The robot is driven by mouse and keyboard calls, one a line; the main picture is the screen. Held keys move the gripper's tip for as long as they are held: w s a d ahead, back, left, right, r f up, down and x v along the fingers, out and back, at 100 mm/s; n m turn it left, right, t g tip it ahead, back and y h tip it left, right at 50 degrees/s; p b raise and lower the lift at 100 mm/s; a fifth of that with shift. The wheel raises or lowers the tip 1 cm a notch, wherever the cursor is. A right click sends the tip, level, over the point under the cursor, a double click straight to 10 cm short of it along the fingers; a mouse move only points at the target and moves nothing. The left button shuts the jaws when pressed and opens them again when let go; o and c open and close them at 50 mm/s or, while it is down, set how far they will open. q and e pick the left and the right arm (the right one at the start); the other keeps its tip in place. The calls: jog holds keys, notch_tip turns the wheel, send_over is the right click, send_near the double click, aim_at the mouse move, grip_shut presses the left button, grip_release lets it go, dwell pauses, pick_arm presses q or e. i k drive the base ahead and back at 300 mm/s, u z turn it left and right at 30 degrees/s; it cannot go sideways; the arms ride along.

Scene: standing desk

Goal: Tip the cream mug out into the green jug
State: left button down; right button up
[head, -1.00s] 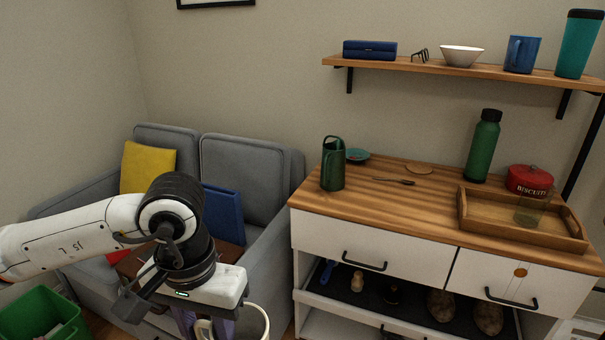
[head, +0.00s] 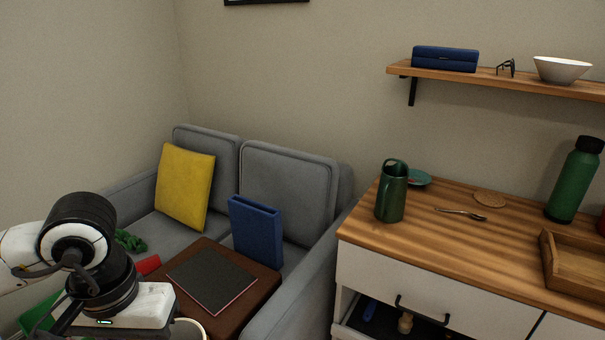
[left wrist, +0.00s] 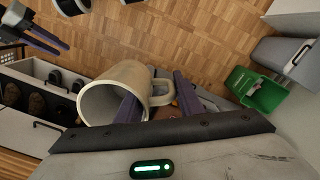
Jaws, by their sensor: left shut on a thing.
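The green jug (head: 391,192) stands upright on the left end of the wooden desk top, with nothing touching it. The cream mug (left wrist: 112,88) fills the middle of the left wrist view, its mouth toward the lower left and its handle on the right. My left gripper (left wrist: 158,100) is shut on the mug at its wall on the handle side. In the head view only a bit of the mug's rim (head: 190,326) shows at the bottom edge, beside my left wrist. The mug's contents cannot be made out. My right gripper (left wrist: 63,48) shows at the upper left of the wrist view, fingers apart and empty.
A teal dish (head: 419,178) sits right behind the jug. A spoon (head: 462,213), a cork coaster (head: 490,199), a green bottle (head: 573,183) and a wooden tray (head: 575,262) lie to the right. A grey sofa (head: 290,190) and a brown side table (head: 255,290) stand left of the desk.

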aim_at(391, 202)
jog(key=z, duration=0.3)
jog(key=i, duration=0.5)
jog(key=z, duration=0.75)
jog(key=i, duration=0.6)
